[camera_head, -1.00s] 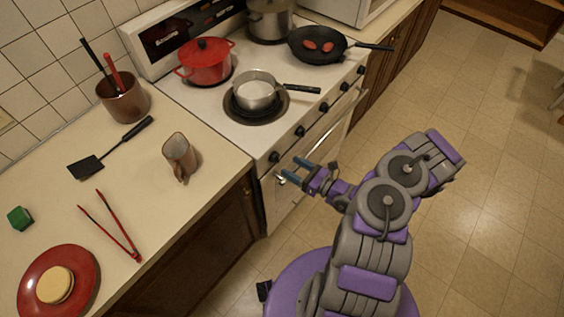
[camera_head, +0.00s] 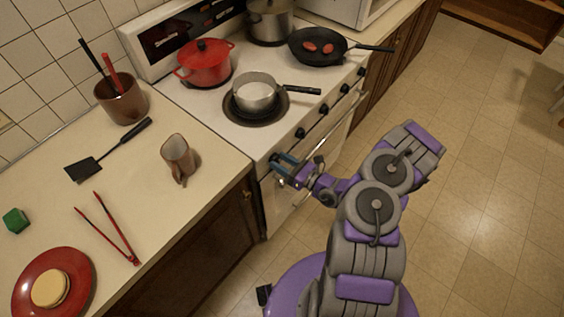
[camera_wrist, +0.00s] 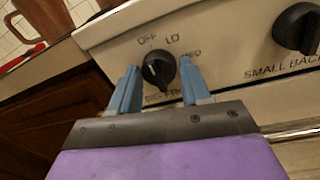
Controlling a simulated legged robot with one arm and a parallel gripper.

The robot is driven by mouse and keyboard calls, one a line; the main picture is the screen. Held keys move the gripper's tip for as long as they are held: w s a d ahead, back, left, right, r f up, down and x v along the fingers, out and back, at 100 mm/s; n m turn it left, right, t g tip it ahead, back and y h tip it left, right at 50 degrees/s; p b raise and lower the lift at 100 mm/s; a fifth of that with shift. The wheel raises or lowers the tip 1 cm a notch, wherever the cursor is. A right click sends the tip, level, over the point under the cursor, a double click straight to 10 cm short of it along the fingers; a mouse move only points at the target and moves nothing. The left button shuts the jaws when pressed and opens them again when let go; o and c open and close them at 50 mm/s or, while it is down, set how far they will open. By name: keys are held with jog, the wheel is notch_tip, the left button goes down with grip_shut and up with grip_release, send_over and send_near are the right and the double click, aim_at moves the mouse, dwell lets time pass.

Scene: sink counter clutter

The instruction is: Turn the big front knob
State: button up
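The big front knob (camera_wrist: 159,69) is black with a white pointer line and sits on the stove's front panel in the wrist view. Its label below is partly hidden, with "BIG" readable; "OFF" and "LO" stand above it. The pointer aims towards the lower left to upper left; its exact setting is hard to tell. My gripper (camera_wrist: 157,88) is open, with one blue finger on each side of the knob and gaps to it. In the head view my gripper (camera_head: 283,163) is at the stove's near front corner and covers most of the knob.
Another black knob (camera_wrist: 297,28), labelled "SMALL BACK", is to the right. The oven handle (camera_head: 318,150) runs below the panel. A saucepan (camera_head: 256,92) stands on the front burner, its handle pointing right. The floor on the right is clear.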

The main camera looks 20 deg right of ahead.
jog(key=c, duration=0.6)
jog(key=shift+d+f+m+t+b, duration=0.15)
jog(key=shift+m+b, duration=0.25)
jog(key=shift+m, duration=2.15)
jog(key=shift+a+m+t+b, duration=0.1)
jog(key=shift+m+t+b, duration=0.25)
jog(key=shift+m, duration=2.2)
jog(key=o, duration=0.9)
jog(key=shift+w+d, duration=0.1)
jog(key=shift+c, duration=0.2)
jog(key=shift+o, duration=0.9)
